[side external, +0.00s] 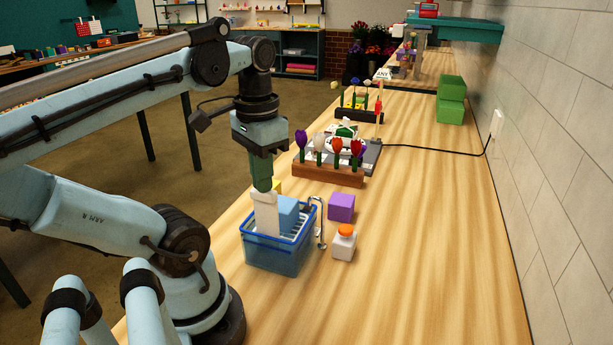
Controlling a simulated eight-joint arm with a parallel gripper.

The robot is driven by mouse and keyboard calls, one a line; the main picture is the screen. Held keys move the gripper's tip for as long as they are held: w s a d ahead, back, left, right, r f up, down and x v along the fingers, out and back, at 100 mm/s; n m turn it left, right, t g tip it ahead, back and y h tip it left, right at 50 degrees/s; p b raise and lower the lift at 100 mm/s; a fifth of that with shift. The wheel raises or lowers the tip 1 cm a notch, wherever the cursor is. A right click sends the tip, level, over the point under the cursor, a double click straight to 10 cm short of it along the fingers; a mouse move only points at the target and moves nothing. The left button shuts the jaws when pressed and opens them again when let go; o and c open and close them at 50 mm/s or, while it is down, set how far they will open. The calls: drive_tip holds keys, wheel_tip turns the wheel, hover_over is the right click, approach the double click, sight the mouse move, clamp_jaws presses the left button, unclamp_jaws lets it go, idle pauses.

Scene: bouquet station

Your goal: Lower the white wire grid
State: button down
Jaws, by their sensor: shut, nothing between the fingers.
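A blue basket (278,262) stands near the front left edge of the wooden counter. Inside it, thin pale lines beside a blue block (288,212) may be the white wire grid (297,232); most of it is hidden by the basket wall and the block.
A metal hook (321,232) hangs at the basket's right side. A purple block (341,207) and a white box with an orange top (344,243) stand to the right. A brown rack (328,174) with flowers is behind.

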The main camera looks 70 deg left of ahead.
sight(264, 199)
drive_tip(key=shift+f, duration=2.5)
drive_tip(key=shift+r, duration=2.55)
